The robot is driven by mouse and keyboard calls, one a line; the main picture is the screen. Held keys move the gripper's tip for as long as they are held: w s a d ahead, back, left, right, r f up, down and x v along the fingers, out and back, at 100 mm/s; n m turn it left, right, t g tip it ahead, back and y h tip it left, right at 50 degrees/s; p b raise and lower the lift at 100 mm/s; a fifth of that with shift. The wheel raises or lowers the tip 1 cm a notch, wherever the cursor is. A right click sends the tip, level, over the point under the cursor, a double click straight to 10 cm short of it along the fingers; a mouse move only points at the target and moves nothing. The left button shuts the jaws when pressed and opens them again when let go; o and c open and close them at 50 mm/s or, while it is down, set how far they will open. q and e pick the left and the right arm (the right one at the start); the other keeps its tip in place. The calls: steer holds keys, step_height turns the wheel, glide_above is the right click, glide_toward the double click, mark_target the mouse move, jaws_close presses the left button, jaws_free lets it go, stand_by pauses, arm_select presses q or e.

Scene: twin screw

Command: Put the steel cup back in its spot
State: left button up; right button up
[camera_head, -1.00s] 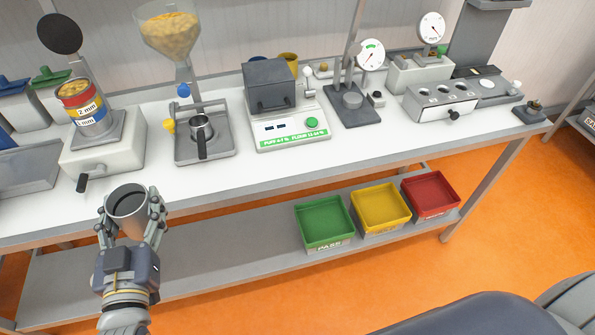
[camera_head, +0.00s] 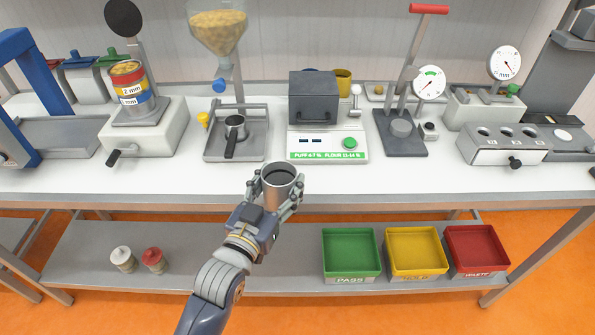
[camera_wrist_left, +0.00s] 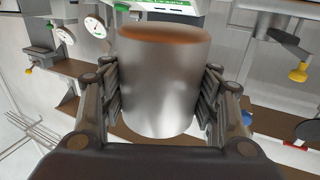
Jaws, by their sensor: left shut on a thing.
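The steel cup (camera_head: 281,184) is a plain grey metal cup, upright with a dark inside. My left gripper (camera_head: 277,194) is shut on it, a finger on each side. It holds the cup in front of the bench's front edge, below and in front of the green-labelled scale. In the left wrist view the cup (camera_wrist_left: 163,85) fills the middle between the fingers of the gripper (camera_wrist_left: 160,100). My right gripper is not in view.
The white bench top (camera_head: 400,180) has a clear strip along its front. Behind it stand the scale (camera_head: 327,145), the hopper (camera_head: 218,35), a dial gauge stand (camera_head: 402,128) and a drawer block (camera_head: 505,143). Green, yellow and red bins (camera_head: 350,275) sit on the lower shelf.

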mark_target(275, 209)
arm_select(q)
steer(key=x, duration=0.8)
steer(key=shift+w+d+f+p, duration=0.2)
steer(key=shift+d+f+p, duration=0.05)
steer(key=shift+f+p, duration=0.45)
steer(key=shift+f, duration=1.45)
steer(key=shift+f, duration=0.1)
steer(key=o, duration=1.2)
steer(key=shift+c, duration=0.2)
steer(key=shift+s, duration=0.1)
steer(key=shift+s+a, duration=0.15)
steer(key=shift+s, duration=0.15)
steer(key=b+v, duration=0.1)
steer(key=v, duration=1)
steer(key=shift+s+a, duration=0.1)
